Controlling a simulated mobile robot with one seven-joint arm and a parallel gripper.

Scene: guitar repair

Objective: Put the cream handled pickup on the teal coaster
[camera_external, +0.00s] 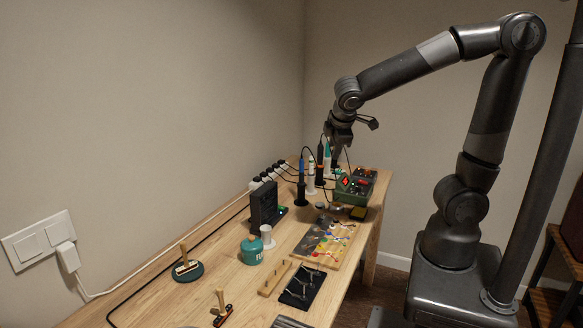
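A cream pickup (187,267) with an upright wooden handle appears to rest on the dark teal round coaster (196,275) at the left of the bench. A second handled piece (221,315), darker-bodied, stands nearer the front edge of the picture. My gripper (338,158) is high over the far end of the bench, well away from the coaster and both handled pieces. Its fingertips are small and dark against the tools behind, so I cannot tell whether it is open or shut.
A teal pot (252,251), white spool (267,236) and black box (264,207) stand mid-bench. A parts board (325,241), wooden block (274,279) and black mat (302,288) lie to the right. A green device (355,189) and soldering tools fill the far end. A cable runs along the wall.

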